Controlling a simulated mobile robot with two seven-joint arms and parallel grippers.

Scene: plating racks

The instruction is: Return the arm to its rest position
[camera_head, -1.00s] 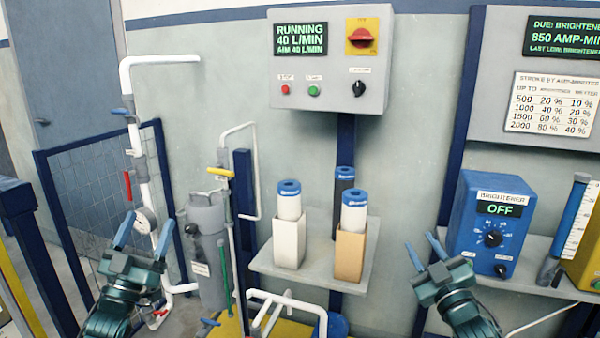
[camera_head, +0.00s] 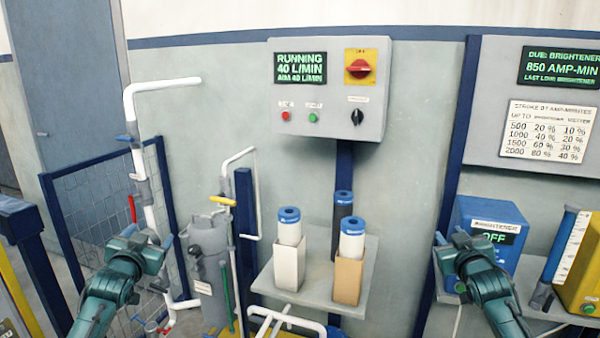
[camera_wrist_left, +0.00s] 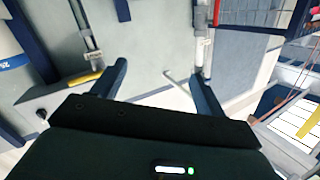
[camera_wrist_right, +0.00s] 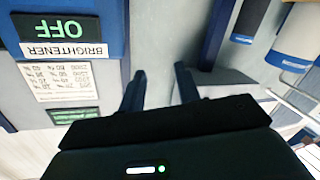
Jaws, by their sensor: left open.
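My left gripper (camera_head: 150,236) is raised in front of the white piping at the left, its fingers pointing away from me. In the left wrist view its two fingers (camera_wrist_left: 160,85) stand wide apart with nothing between them. My right gripper (camera_head: 448,238) is raised in front of the blue brightener box (camera_head: 470,212) and covers part of it. In the right wrist view its fingers (camera_wrist_right: 160,85) are apart by a smaller gap and empty. The box's OFF display also shows there, upside down.
A grey shelf (camera_head: 355,290) holds cartridges in a white and a tan carton, with a dark one behind. A grey filter housing (camera_head: 210,265) and a mesh fence (camera_head: 85,205) stand at the left. The control panel (camera_head: 330,90) reads RUNNING 40 L/MIN. A yellow container (camera_head: 582,270) stands far right.

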